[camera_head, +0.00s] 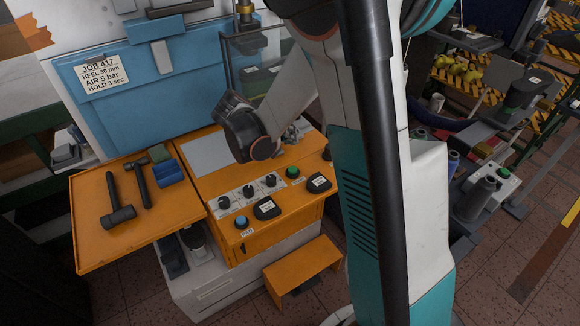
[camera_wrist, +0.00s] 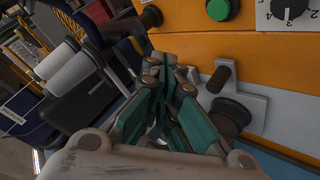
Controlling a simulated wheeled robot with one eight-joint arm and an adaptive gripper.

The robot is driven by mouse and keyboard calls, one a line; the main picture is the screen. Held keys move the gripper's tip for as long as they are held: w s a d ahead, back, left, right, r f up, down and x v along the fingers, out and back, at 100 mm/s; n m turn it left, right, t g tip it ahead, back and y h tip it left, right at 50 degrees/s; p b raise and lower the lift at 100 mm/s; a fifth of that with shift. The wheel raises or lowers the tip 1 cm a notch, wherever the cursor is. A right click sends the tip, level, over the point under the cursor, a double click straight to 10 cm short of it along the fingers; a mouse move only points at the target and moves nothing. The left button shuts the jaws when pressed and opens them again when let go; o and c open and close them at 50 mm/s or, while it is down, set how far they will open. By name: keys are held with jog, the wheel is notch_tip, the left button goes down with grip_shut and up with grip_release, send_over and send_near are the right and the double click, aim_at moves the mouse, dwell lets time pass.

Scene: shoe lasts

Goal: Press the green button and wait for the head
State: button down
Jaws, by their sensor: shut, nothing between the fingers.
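The green button (camera_head: 292,172) sits on the sloping orange panel (camera_head: 205,183) of the machine, right of a row of black knobs (camera_head: 249,190). In the wrist view the green button (camera_wrist: 218,9) is at the top edge, in a dark collar on an orange face. My gripper (camera_wrist: 170,66) shows its teal fingers drawn together, with nothing between them. Its tips appear below and left of the button in that picture, apart from it. In the head view my arm covers part of the machine, and I cannot make out the fingertips or clearly identify the head.
A blue panel (camera_head: 130,78) with a job card (camera_head: 101,74) stands behind. Hammers (camera_head: 118,212) lie on the orange side tray (camera_head: 88,236). A blue button (camera_head: 241,222) is at the panel's front. Another station with a green button (camera_head: 504,171) is at right.

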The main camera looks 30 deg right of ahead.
aim_at(290, 168)
jog(key=shift+f, duration=0.1)
notch_tip(290, 168, down, 9)
jog(key=b, duration=0.6)
dwell(1.6)
jog(key=shift+f+b, duration=0.25)
jog(key=shift+b, duration=0.35)
jog(key=shift+f+b, duration=0.4)
jog(key=shift+f, duration=0.05)
dwell(0.5)
jog(key=shift+r, duration=0.1)
jog(key=shift+r+p, duration=0.6)
jog(key=shift+r, duration=0.2)
jog(key=shift+r, duration=0.1)
jog(key=shift+r+p, duration=1.7)
jog(key=shift+r, duration=0.75)
